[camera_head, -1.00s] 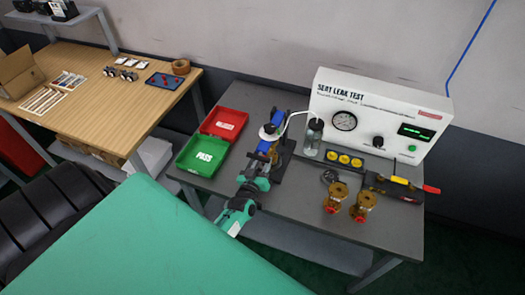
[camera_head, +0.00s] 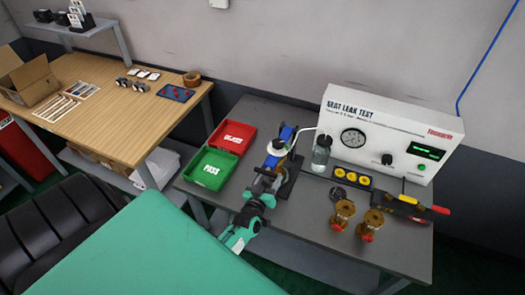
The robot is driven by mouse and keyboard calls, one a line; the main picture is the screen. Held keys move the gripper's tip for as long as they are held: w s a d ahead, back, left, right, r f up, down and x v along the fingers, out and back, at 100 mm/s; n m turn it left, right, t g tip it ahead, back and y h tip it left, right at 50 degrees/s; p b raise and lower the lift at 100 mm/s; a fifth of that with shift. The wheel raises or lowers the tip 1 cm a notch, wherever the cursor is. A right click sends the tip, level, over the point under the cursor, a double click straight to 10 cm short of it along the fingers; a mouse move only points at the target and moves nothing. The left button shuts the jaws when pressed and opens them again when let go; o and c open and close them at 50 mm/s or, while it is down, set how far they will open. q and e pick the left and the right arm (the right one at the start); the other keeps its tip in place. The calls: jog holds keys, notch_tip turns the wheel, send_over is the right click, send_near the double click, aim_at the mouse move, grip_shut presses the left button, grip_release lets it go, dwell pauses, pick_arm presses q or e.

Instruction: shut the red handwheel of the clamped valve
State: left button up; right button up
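My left gripper (camera_head: 265,176), black with a green wrist, reaches up from the lower left to the near side of the clamp. Its fingertips are too small and dark to tell whether they are open, shut or touching the valve. My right gripper is not in view.
The grey seat leak tester (camera_head: 385,115) stands at the back right, a bottle (camera_head: 321,153) beside it. Two loose brass valves (camera_head: 343,213) (camera_head: 371,224) stand to the right. A green tray (camera_head: 209,168) and a red tray (camera_head: 232,137) lie left of the clamp.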

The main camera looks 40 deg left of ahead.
pick_arm(q)
jog(key=b+v, duration=0.3)
jog(key=v, duration=1)
jog(key=shift+d+b, duration=0.15)
jog(key=shift+b, duration=0.25)
jog(key=shift+s, duration=0.1)
